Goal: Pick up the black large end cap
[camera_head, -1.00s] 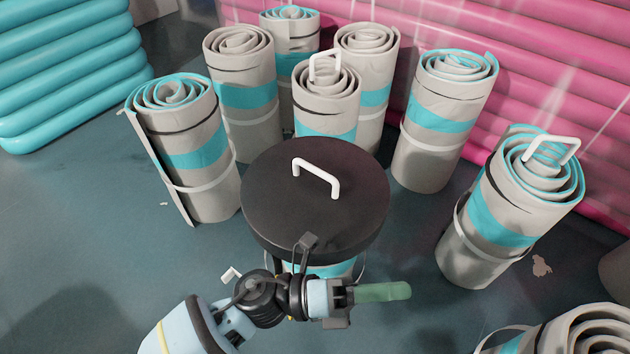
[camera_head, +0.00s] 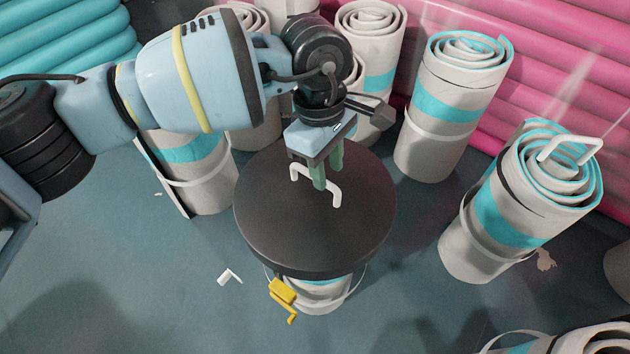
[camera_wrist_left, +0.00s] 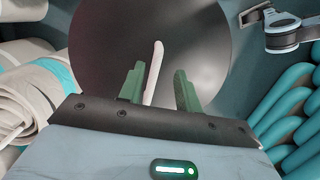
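The large black end cap (camera_head: 285,235) is a round disc with a white bar handle (camera_head: 335,192) on top. It sits on a rolled grey-and-teal bundle in the middle of the head view. It also fills much of the left wrist view (camera_wrist_left: 105,40). My left gripper (camera_head: 328,175) points down over the cap, its green fingers open at the handle. In the left wrist view the handle (camera_wrist_left: 154,70) stands between the two fingers (camera_wrist_left: 158,82), with gaps showing on both sides. My right gripper is not seen in the head view.
Several rolled bundles (camera_head: 455,105) stand behind and beside the cap; one at right (camera_head: 480,215) carries a white handle. A yellow crank (camera_head: 283,295) is below the cap's front edge. A white bracket (camera_head: 230,276) lies on the floor. Pink (camera_head: 560,60) and teal inflatables (camera_head: 60,50) stand behind.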

